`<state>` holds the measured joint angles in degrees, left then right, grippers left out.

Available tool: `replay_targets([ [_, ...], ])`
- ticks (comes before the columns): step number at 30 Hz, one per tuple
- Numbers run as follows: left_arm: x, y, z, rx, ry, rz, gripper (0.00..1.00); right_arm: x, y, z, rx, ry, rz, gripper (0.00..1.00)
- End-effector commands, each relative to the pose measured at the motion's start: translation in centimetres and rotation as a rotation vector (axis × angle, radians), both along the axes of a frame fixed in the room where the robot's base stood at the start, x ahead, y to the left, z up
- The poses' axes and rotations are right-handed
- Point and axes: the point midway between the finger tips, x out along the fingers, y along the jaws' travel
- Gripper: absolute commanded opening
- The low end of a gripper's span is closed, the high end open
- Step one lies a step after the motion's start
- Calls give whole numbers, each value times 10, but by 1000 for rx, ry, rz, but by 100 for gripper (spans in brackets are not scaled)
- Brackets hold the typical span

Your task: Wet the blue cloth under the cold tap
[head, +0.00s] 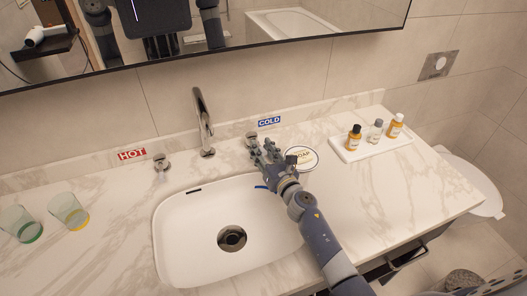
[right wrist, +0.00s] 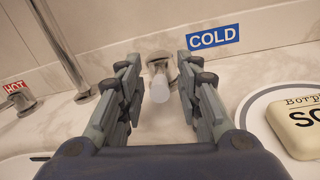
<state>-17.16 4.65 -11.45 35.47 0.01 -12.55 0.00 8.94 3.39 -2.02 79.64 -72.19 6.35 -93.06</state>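My right gripper (head: 264,152) is over the back right rim of the white sink (head: 180,235), at the cold tap handle (head: 252,136). In the right wrist view its fingers (right wrist: 158,88) are open, with the cold tap handle (right wrist: 158,80) between and beyond them; I see gaps on both sides. The chrome spout (head: 203,120) stands upright behind the basin, and no water shows under it. A small blue strip shows beside my right wrist at the basin; I cannot tell if it is cloth. No blue cloth is clearly visible. My left gripper is not directly in view.
The hot tap handle (head: 161,162) is left of the spout. A soap bar on a round dish (head: 306,168) is close right of my gripper. A white tray (head: 345,153) with small bottles stands farther right. Two glasses (head: 68,212) are at left. A mirror hangs above.

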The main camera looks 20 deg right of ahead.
Motion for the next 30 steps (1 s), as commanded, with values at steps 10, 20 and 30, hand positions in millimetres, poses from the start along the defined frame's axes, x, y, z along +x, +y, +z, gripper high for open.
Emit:
replay_targets([
  [10, 0, 0, 0, -1, 0, 0, 40, -43, -6, -2, -2, 3, 1, 32],
  [20, 0, -1, 0, -1, 0, 0, 40, -102, -13, -1, 2, 2, 0, 32],
  [30, 0, -1, 0, -1, 0, 0, 40, -119, -16, 0, 0, 0, 0, 32],
])
